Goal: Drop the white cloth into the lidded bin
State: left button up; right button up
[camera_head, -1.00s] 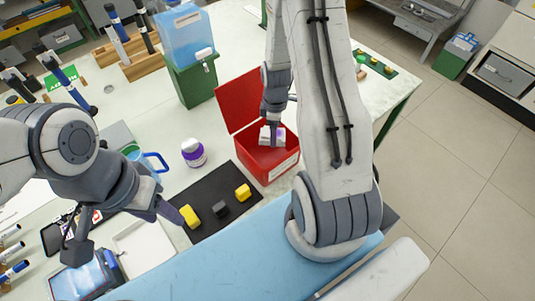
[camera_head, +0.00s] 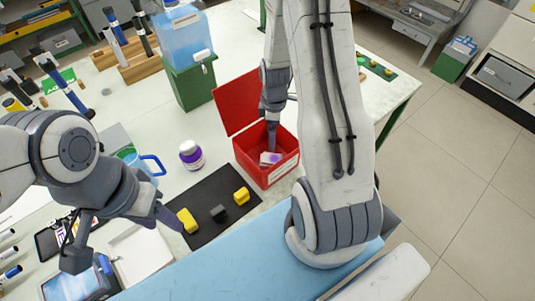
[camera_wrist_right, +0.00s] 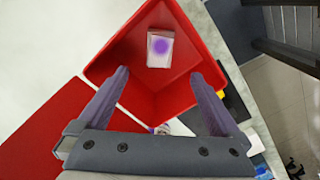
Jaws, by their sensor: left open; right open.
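The white cloth (camera_head: 269,158) has a purple stain and lies inside the red bin (camera_head: 281,172). It also shows in the right wrist view (camera_wrist_right: 160,48), apart from both fingers. The bin's red lid (camera_head: 236,102) stands open at its back left; the lid also shows in the right wrist view (camera_wrist_right: 45,138). My right gripper (camera_wrist_right: 162,92) is open and empty over the bin opening. In the head view the right gripper (camera_head: 271,138) is seen edge-on. My left gripper (camera_head: 128,240) is open over the front left of the table, away from the bin.
A black mat (camera_head: 221,199) holds a yellow block (camera_head: 187,220), a dark block (camera_head: 219,213) and another yellow block (camera_head: 242,195). A purple-labelled bottle (camera_head: 191,155) and a blue-handled mug (camera_head: 145,165) stand left of the bin. A blue tank (camera_head: 183,40) on a green stand is behind.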

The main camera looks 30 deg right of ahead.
notch_tip(320, 180, up, 8)
jog(key=b, duration=0.1)
jog(key=shift+r, duration=0.15)
dwell(0.4)
jog(key=s+a+r+m+b, duration=0.1)
jog(key=s+a+r, duration=0.15)
jog(key=a, duration=0.55)
jog(key=s+a+r, duration=0.2)
jog(key=a+r, duration=0.1)
jog(key=a, duration=0.5)
jog(key=s+a+r+m, duration=0.1)
jog(key=s+a, duration=0.3)
jog(key=s, duration=0.3)
jog(key=s+a+r+m+y+b, duration=0.1)
jog(key=s+a, duration=0.4)
jog(key=s, duration=0.2)
jog(key=shift+s+r, duration=0.2)
jog(key=shift+s, duration=0.15)
